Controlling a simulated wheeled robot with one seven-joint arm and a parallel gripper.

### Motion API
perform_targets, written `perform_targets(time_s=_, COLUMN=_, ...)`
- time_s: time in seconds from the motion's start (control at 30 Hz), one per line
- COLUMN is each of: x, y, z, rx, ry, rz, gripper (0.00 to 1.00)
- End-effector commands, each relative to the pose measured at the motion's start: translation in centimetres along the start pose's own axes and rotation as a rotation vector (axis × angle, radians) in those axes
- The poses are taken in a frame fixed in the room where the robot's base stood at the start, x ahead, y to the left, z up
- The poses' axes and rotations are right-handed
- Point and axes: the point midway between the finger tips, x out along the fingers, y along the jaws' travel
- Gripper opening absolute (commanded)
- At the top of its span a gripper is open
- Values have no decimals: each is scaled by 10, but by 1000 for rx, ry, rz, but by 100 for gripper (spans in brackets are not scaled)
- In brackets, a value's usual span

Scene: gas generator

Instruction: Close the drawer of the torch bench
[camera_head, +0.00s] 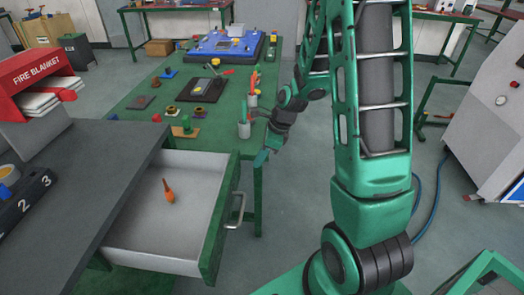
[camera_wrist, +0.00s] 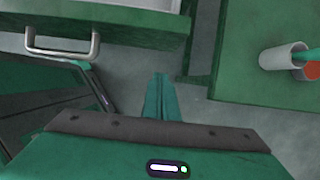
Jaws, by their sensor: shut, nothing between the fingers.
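The torch bench (camera_head: 92,163) has a dark grey top, and its drawer (camera_head: 139,264) stands open, pulled out to the right. The drawer has pale inner walls, a green front and a metal bar handle (camera_head: 236,210). The handle also shows at the upper left of the wrist view (camera_wrist: 62,46). A small orange object (camera_head: 168,191) lies inside the drawer. My gripper (camera_head: 262,158) is shut and empty, just beyond the drawer front in the head view, beside the green table's edge. In the wrist view its fingers (camera_wrist: 160,80) are together, apart from the handle and to its right.
A green table (camera_head: 140,99) stands behind the drawer, with cups of tools (camera_head: 244,130), a dark tray (camera_head: 200,90) and a blue unit (camera_head: 228,44). A red fire blanket box (camera_head: 38,72) sits on the bench. Open floor lies to the right of the drawer.

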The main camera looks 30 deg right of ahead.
Motion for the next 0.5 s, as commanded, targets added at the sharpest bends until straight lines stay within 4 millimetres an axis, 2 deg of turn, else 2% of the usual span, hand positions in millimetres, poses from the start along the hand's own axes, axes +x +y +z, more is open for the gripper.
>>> perform_targets(time_s=0.03, x=10, y=1, z=0, rx=0, ry=2, rz=4, gripper=0)
perform_targets(time_s=0.13, x=24, y=1, z=2, rx=-3, ry=1, rz=2, gripper=0)
perform_targets(time_s=0.3, x=30, y=0, z=25, rx=-4, ry=1, rz=-1, gripper=0)
perform_targets(time_s=0.5, x=34, y=0, z=36, rx=-2, ry=1, rz=0, gripper=0)
